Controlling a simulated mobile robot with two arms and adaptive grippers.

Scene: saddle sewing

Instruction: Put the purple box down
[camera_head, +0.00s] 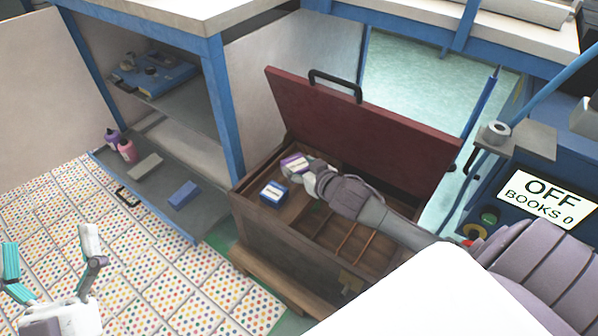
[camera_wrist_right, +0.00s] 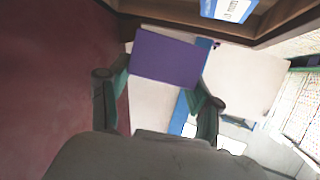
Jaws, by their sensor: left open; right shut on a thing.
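The purple box (camera_head: 294,163) is held in my right gripper (camera_head: 305,172), over the back left part of the open wooden chest (camera_head: 262,222) in the head view. In the right wrist view the purple box (camera_wrist_right: 166,58) sits between the two fingers of the right gripper (camera_wrist_right: 163,82). The box's underside is hidden, so I cannot tell whether it touches the chest. My left gripper (camera_head: 48,262) is open and empty at the lower left, above the dotted surface.
A blue and white box (camera_head: 273,193) lies in the chest, beside the held box. The chest's red lid (camera_head: 370,125) stands open behind my right arm. Wooden dividers (camera_head: 345,238) split the chest's front right. A blue-framed shelf (camera_head: 225,110) stands close on the left.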

